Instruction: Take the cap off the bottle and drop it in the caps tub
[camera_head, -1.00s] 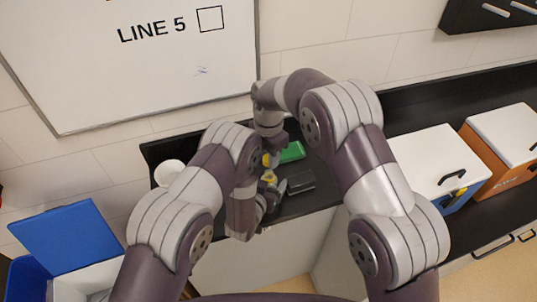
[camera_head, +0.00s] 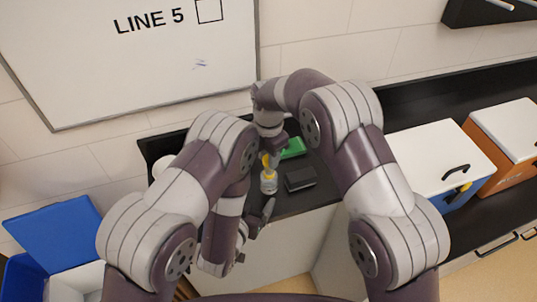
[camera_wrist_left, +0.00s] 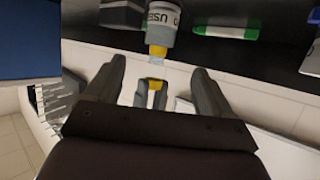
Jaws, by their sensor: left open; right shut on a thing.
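The small pale bottle (camera_head: 269,184) with a yellow shoulder stands on the dark counter, and it shows inverted in the left wrist view (camera_wrist_left: 162,25). My right gripper (camera_head: 268,156) is above it, shut on the yellow cap (camera_head: 266,160). In the left wrist view the cap (camera_wrist_left: 155,84) sits between the right jaws, apart from the bottle. My left gripper (camera_head: 262,215) is open and empty, in front of and below the bottle; its spread fingers show in its wrist view (camera_wrist_left: 157,95). A white round container (camera_head: 158,165), possibly the caps tub, is mostly hidden behind my left arm.
A black box (camera_head: 300,178) lies right of the bottle, with a green object (camera_head: 292,148) behind it. A white-lidded blue cooler (camera_head: 440,160) and an orange one (camera_head: 512,135) stand farther right. A blue-lidded bin (camera_head: 55,235) is at lower left.

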